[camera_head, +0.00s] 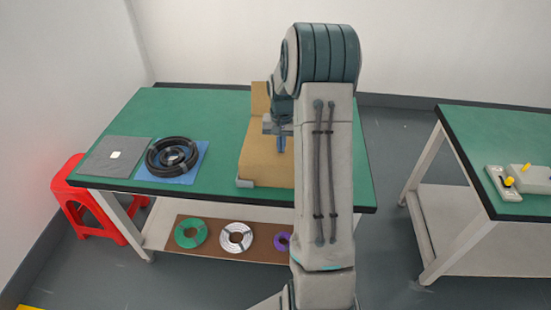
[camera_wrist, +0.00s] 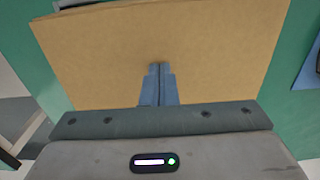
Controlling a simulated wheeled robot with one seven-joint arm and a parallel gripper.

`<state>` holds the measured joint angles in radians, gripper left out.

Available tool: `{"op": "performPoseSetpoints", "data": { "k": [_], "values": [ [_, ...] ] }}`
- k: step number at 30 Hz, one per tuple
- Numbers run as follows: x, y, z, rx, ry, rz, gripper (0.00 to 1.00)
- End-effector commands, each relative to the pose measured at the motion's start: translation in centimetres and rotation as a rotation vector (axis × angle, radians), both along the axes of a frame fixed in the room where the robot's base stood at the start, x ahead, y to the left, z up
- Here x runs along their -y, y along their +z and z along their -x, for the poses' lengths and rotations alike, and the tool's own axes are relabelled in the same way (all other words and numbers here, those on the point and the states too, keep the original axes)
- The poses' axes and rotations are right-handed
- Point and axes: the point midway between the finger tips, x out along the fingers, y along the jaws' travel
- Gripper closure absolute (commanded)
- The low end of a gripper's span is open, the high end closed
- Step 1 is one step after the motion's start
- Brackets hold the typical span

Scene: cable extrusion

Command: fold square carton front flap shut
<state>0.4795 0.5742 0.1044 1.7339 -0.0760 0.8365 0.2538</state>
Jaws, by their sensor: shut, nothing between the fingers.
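The square carton (camera_head: 258,150) is tan cardboard and stands on the green table, partly hidden behind my arm in the head view. One flap (camera_head: 260,97) stands up at its far side. In the wrist view a broad tan cardboard face (camera_wrist: 110,55) fills the middle. My gripper (camera_head: 281,146) is over the carton, fingers pointing down. In the wrist view its blue fingers (camera_wrist: 157,72) are together and empty, in front of the cardboard. I cannot tell whether the fingertips touch it. The front flap cannot be told apart clearly.
A black cable coil (camera_head: 172,157) lies on a blue mat left of the carton, beside a grey mat (camera_head: 108,160). Green (camera_head: 190,231), white (camera_head: 236,237) and purple (camera_head: 283,241) coils lie on the lower shelf. A red stool (camera_head: 80,205) stands left. Another green-topped table (camera_head: 490,135) stands right.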

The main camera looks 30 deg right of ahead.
Motion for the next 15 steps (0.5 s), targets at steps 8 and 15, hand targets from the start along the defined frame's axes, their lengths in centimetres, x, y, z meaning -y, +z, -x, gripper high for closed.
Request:
{"op": "performPoseSetpoints", "data": {
  "k": [8, 15],
  "values": [
    [0.0, 2.0, 0.0, 0.0, 0.001, 0.0, 1.0],
    [-0.1, 5.6, 0.0, 0.001, 0.002, 0.001, 1.0]
  ]
}}
